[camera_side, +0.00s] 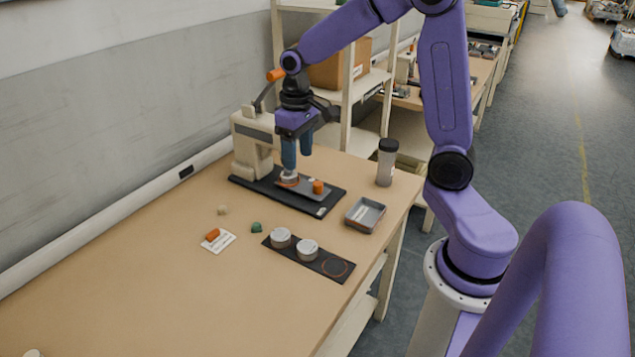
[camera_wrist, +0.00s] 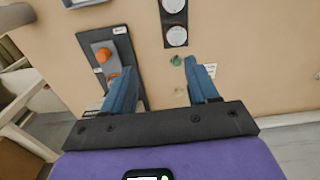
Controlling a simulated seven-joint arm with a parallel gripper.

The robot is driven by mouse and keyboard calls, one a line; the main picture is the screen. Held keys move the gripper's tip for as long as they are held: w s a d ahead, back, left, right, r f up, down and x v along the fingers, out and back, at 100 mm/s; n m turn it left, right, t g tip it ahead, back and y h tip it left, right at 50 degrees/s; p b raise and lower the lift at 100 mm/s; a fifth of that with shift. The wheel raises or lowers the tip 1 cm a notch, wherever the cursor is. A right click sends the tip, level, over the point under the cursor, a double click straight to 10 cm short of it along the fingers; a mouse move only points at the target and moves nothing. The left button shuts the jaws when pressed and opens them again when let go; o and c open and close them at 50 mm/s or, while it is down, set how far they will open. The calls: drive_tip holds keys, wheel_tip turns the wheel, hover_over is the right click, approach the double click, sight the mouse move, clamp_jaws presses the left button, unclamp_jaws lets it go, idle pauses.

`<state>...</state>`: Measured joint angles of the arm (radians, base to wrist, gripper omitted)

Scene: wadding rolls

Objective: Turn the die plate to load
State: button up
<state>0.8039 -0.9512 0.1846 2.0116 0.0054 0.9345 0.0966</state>
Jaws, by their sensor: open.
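The die plate (camera_side: 303,187) is a grey bar on a black base (camera_side: 328,203) under the press. An orange knob (camera_side: 318,187) stands at its outer end, and a round orange-rimmed part lies at the other end. In the wrist view the plate (camera_wrist: 105,45), its knob (camera_wrist: 101,55) and the orange-rimmed part (camera_wrist: 113,75) are left of the space between the fingers. My gripper (camera_side: 297,168) is open with blue fingers, above the press end of the plate. In the wrist view my gripper (camera_wrist: 158,66) has nothing between its fingertips; the left finger partly hides the plate.
The beige press (camera_side: 250,140) with its orange-ended lever stands behind my gripper. A metal tray (camera_side: 365,215) and dark-capped bottle (camera_side: 386,165) are to the right. A black strip (camera_side: 320,262) holds two white-topped pucks. Green (camera_side: 257,228), tan (camera_side: 223,210) and orange (camera_side: 212,235) pieces lie left.

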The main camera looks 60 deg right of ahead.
drive_tip(key=w+d+f+m, duration=0.1)
drive_tip(key=w+d+m, duration=0.2)
drive_tip(key=d, duration=0.4)
drive_tip(key=m, duration=0.3)
hover_over(318, 183)
drive_tip(key=f, duration=0.2)
wheel_tip(318, 183, down, 17)
drive_tip(key=shift+w+f, duration=0.1)
clamp_jaws()
